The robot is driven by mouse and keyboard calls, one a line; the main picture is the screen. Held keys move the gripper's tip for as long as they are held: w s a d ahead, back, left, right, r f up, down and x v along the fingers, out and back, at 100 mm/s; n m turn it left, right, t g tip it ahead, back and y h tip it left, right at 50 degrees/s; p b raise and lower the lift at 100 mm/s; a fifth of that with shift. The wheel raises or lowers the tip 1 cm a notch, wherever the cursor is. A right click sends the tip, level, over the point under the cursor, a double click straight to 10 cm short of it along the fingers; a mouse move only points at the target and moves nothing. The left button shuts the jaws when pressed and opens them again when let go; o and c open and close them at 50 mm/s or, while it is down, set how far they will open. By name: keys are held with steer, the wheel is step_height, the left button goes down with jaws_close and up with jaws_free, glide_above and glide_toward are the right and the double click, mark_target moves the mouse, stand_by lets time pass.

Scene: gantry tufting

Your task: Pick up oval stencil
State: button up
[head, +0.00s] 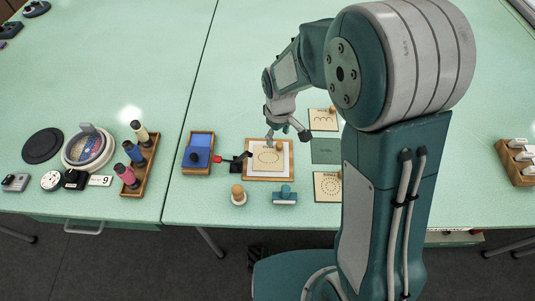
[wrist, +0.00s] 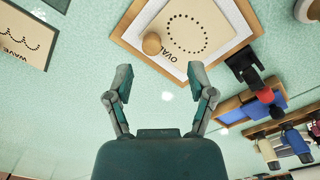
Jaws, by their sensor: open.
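The oval stencil (head: 266,160) is a tan plate with a dotted oval, the word OVAL and a round wooden knob. It lies on a white sheet in a wooden tray (head: 249,178). In the wrist view the oval stencil (wrist: 201,22) is at the top, with its knob (wrist: 152,43) at a corner. My gripper (head: 287,137) is above the tray's far side in the head view. In the wrist view my gripper (wrist: 160,82) is open and empty. The knob appears ahead of the fingertips, not between them.
A wave stencil (head: 320,121), a green pad (head: 325,151) and another dotted stencil (head: 328,188) lie right of the tray. A blue ink pad box (head: 198,155) stands left.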

mark_target(280, 143)
steer(key=f, duration=0.1)
steer(key=d+f, duration=0.1)
steer(key=f, duration=0.2)
steer(key=shift+w+d+f, duration=0.15)
steer(key=shift+w+f, duration=0.25)
steer(key=shift+f, duration=0.25)
steer(key=shift+a, duration=0.55)
steer(key=c, duration=0.7)
steer(key=shift+d, duration=0.2)
jaws_close()
steer(key=shift+d, duration=0.15)
